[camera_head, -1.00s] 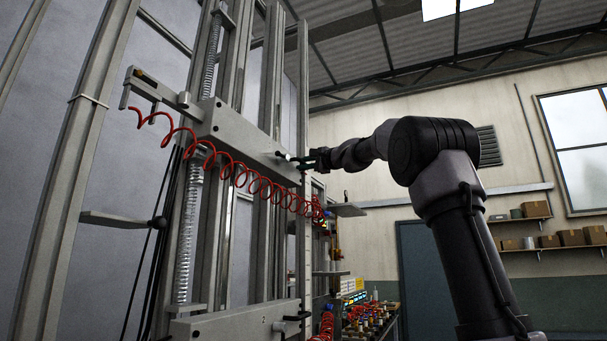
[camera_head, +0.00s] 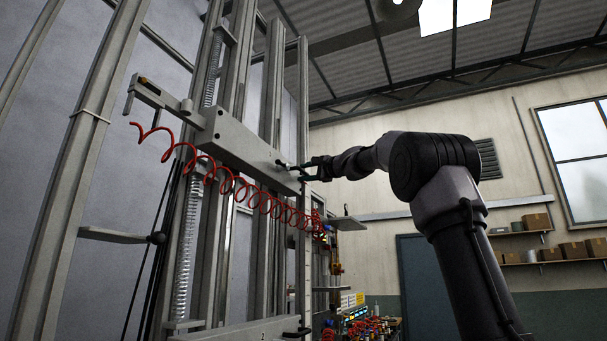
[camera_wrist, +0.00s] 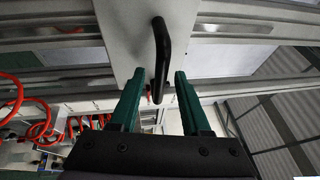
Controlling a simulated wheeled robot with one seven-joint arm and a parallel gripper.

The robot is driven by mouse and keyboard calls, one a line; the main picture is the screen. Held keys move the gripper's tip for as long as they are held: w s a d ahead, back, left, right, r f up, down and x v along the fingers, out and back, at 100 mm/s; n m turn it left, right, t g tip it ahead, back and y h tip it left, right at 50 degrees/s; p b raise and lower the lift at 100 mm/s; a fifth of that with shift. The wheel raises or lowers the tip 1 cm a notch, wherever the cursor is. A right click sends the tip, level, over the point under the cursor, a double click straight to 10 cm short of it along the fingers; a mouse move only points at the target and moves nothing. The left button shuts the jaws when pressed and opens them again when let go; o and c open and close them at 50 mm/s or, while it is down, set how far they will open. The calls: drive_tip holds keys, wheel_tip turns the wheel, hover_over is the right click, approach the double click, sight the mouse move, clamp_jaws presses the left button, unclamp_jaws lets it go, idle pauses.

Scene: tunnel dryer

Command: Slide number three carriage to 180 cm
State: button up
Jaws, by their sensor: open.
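The upper carriage (camera_head: 235,140) is a long grey block across the tall rails, tilted in the picture. I can read no number on it. Its dark handle (camera_head: 284,164) sticks out near the right end. My gripper (camera_head: 306,168) is at this handle, its fingers pointing left to the carriage. In the wrist view the carriage plate (camera_wrist: 128,35) is ahead, and the bent black handle (camera_wrist: 161,45) reaches down between the spread green fingers (camera_wrist: 160,74), with gaps on both sides. The carriage's height in cm cannot be read.
A lower carriage (camera_head: 225,333) sits at the bottom edge, with a handle (camera_head: 297,332). A red coiled hose (camera_head: 235,187) hangs below the upper carriage. A slim upright strip (camera_head: 304,110) stands beside its right end. A cluttered bench (camera_head: 365,328) is behind.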

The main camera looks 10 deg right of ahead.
drive_tip(key=v, duration=1)
drive_tip(key=shift+r, duration=0.1)
drive_tip(key=s+f+n+g+h, duration=0.2)
drive_tip(key=s+f, duration=0.8)
drive_tip(key=f, duration=0.5)
drive_tip(key=s+f+n+g+h, duration=0.3)
drive_tip(key=s+f, duration=0.7)
drive_tip(key=f, duration=0.6)
drive_tip(key=s+f+n+g+h, duration=0.3)
drive_tip(key=s+f+g, duration=0.2)
drive_tip(key=s+f, duration=0.6)
wheel_tip(320, 180, down, 4)
drive_tip(key=shift+d+f, duration=0.15)
drive_tip(key=shift+f, duration=0.1)
